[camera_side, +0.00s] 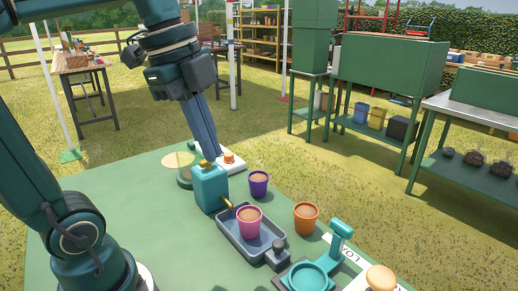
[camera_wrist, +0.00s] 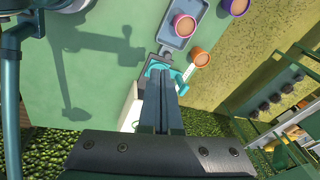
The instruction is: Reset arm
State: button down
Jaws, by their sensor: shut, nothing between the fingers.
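My gripper (camera_side: 212,157) is shut and empty, its fingers pointing down. In the side view its tip overlaps the top of the teal tank (camera_side: 209,187); I cannot tell the gap between them. In the wrist view the closed gripper (camera_wrist: 160,75) shows in front of the teal ring stand (camera_wrist: 181,77). A pink pot (camera_side: 249,221) of brown soil stands upright in the grey tray (camera_side: 233,233). A purple pot (camera_side: 259,184) and an orange pot (camera_side: 306,218) stand on the green table, both filled with soil.
The teal ring stand also shows in the side view (camera_side: 309,277), near a white card and a round wooden knob (camera_side: 381,278). A small dark block (camera_side: 277,253) sits at the tray's corner. A white base with an orange button (camera_side: 229,158) lies behind the tank. The table's left part is clear.

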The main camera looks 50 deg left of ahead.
jog(key=s+d+f+n+t+y, duration=0.1)
jog(key=s+f+n, duration=0.3)
jog(key=f+n, duration=0.5)
jog(key=n+t, duration=0.1)
jog(key=n, duration=0.3)
jog(key=shift+s+d+t, duration=0.15)
jog(key=shift+t, duration=0.25)
jog(key=c, duration=1.4)
grip_release()
jog(key=shift+w+n, duration=0.2)
jog(key=shift+n, duration=0.2)
jog(key=o, duration=0.6)
jog(key=shift+s, duration=0.15)
jog(key=w+a+r+g+y, duration=0.1)
jog(key=w+a+r+g, duration=0.2)
jog(key=w+a+r, duration=0.5)
jog(key=w+a+f+n, duration=0.1)
jog(key=a+f, duration=0.1)
jog(key=a, duration=0.1)
jog(key=w+a+f+n+g, duration=0.1)
jog(key=a+f, duration=0.1)
jog(key=a, duration=0.2)
jog(key=w+a+f+n+g, duration=0.1)
jog(key=w+a+f, duration=0.1)
jog(key=a, duration=0.2)
jog(key=shift+w+a+f+h, duration=0.1)
jog(key=shift+a+f+h, duration=0.15)
jog(key=shift+h, duration=0.15)
jog(key=shift+a+f, duration=0.1)
jog(key=shift+f, duration=2.35)
